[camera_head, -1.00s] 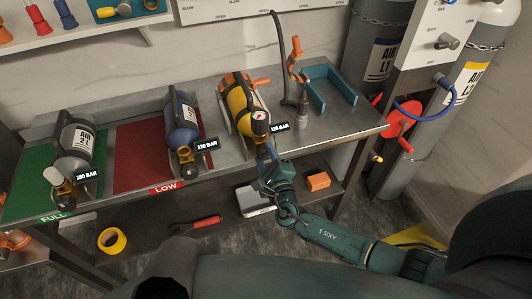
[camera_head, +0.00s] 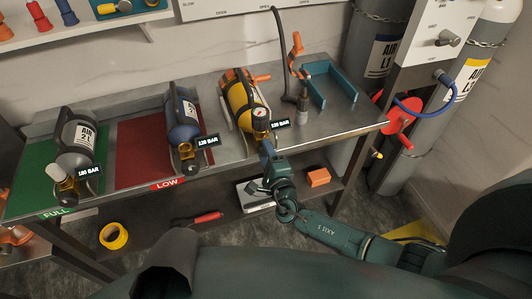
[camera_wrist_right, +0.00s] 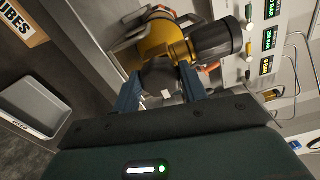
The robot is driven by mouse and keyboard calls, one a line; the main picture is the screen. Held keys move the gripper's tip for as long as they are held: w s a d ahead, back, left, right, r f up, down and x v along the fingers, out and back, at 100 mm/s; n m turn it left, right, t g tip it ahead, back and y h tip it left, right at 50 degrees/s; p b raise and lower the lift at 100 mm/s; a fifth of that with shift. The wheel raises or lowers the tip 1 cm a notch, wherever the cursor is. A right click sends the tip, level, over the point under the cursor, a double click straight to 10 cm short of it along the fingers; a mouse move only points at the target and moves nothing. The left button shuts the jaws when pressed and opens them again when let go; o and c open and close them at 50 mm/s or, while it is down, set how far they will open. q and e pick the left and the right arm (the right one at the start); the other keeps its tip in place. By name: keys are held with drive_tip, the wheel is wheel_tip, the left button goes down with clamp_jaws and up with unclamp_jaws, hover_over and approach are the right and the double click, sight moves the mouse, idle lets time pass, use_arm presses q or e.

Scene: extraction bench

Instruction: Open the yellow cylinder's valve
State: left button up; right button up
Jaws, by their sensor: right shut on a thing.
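My right gripper (camera_head: 265,146) is at that valve end. In the right wrist view the yellow cylinder's brass-yellow body (camera_wrist_right: 160,42) shows, and my right gripper (camera_wrist_right: 160,88) has its two fingers around a dark round valve knob (camera_wrist_right: 158,76). The fingers are shut on this knob. The gripper hides the knob in the head view. My left gripper does not show.
A blue cylinder (camera_head: 181,120) lies on the red LOW mat (camera_head: 138,160), a grey one (camera_head: 76,138) on the green FULL mat (camera_head: 30,180). A hose fitting (camera_head: 303,98) and teal cradle (camera_head: 330,84) stand right of the yellow cylinder. The lower shelf holds an orange block (camera_head: 318,178).

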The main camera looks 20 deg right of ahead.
drive_tip(key=o, duration=1)
drive_tip(key=s, duration=1.3)
drive_tip(key=shift+d+b, duration=0.2)
drive_tip(key=shift+b, duration=0.15)
drive_tip(key=shift+s, duration=0.1)
